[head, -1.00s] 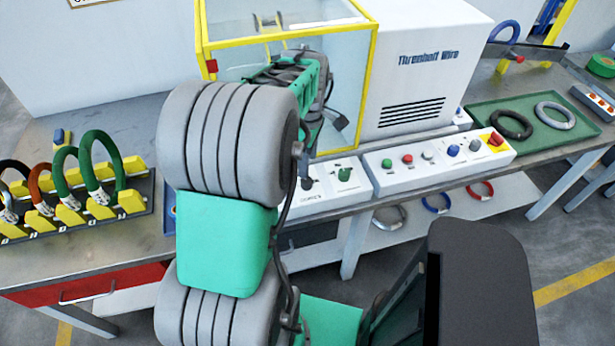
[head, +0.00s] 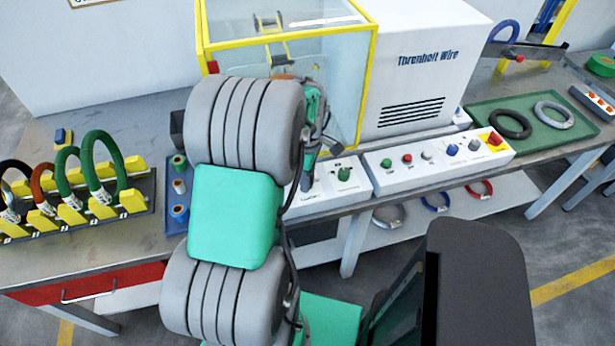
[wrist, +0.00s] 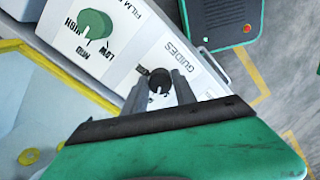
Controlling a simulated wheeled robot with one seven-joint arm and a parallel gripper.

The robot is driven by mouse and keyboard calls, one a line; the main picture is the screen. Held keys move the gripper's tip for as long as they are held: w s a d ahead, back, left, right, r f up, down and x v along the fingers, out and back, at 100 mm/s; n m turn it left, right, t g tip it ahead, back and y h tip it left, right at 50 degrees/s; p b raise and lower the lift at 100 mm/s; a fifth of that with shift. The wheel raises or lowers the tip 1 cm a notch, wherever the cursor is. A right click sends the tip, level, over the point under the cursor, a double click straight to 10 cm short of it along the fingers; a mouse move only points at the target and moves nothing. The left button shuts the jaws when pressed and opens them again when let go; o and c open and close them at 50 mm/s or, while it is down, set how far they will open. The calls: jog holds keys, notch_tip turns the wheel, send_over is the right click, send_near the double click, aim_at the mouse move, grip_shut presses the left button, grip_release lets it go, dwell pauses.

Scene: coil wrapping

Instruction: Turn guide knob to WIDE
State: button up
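The black guide knob (wrist: 160,80) sits on the white control panel (wrist: 128,50) beside the printed word GUIDES in the wrist view. My gripper (wrist: 158,89) is open, with one finger on each side of the knob. I cannot tell whether the fingers touch it. In the head view my arm and wrist cover most of the knob's area on the panel (head: 325,197).
A second panel with several buttons (head: 438,160) is to the right. The yellow-framed clear enclosure (head: 345,90) stands behind. A tray of spools (head: 172,222) lies left of my arm.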

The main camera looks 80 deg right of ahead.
grip_shut()
jog(key=shift+m, duration=0.5)
jog(key=m, duration=0.3)
jog(key=shift+m, duration=0.4)
jog(key=m, duration=0.5)
jog(key=shift+b, duration=0.35)
jog(key=m, duration=0.6)
jog(key=shift+w+a+m, duration=0.1)
jog(key=shift+a+m, duration=0.05)
jog(key=shift+m, duration=0.15)
jog(key=m, duration=0.5)
jog(key=shift+m, duration=0.3)
